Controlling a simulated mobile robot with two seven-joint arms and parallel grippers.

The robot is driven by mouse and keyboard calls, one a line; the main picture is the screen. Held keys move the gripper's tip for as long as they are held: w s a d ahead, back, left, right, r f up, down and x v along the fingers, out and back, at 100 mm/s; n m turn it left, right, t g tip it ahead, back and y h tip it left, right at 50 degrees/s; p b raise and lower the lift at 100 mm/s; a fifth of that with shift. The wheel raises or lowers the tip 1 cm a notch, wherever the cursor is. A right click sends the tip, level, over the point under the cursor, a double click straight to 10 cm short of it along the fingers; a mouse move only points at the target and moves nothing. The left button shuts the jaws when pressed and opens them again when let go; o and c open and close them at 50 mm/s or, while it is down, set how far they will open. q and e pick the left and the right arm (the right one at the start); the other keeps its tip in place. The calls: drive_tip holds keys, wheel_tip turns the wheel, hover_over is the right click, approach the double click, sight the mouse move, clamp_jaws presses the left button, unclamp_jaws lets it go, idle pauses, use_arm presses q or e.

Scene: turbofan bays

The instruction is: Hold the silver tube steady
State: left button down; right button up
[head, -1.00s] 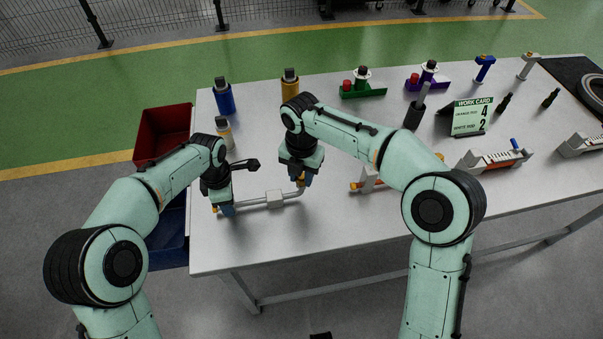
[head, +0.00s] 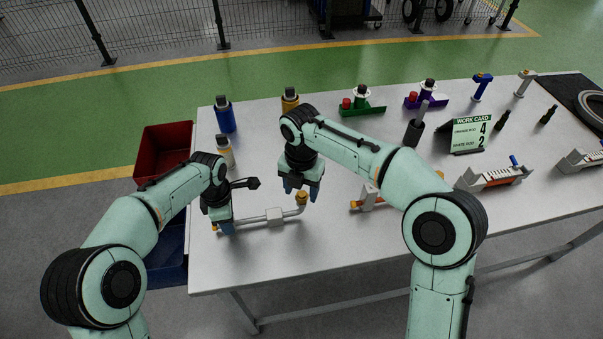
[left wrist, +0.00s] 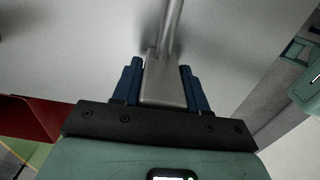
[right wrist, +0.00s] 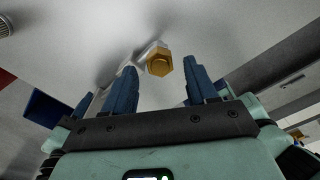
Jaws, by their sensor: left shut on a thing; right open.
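The silver tube (head: 250,219) lies near the front left of the white table, with a block at its middle and a bent right end that carries a brass nut (head: 302,197). My left gripper (head: 225,228) is shut on the tube's left end. In the left wrist view a grey block-shaped part of the tube (left wrist: 163,82) sits between the blue fingers. My right gripper (head: 301,194) is open and empty, just above the right end. In the right wrist view the brass nut (right wrist: 159,63) shows beyond the spread fingers, apart from them.
A grey-and-orange fixture (head: 368,197) lies right of the tube. A red bin (head: 163,150) is off the table's left edge. A work card (head: 470,134) stands further right.

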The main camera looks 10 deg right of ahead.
sight(301, 196)
use_arm(q)
drive_tip(key=shift+f, duration=0.1)
use_arm(e)
wheel_tip(301, 196, up, 10)
drive_tip(key=shift+f, duration=0.1)
use_arm(q)
drive_tip(key=c, duration=0.5)
unclamp_jaws()
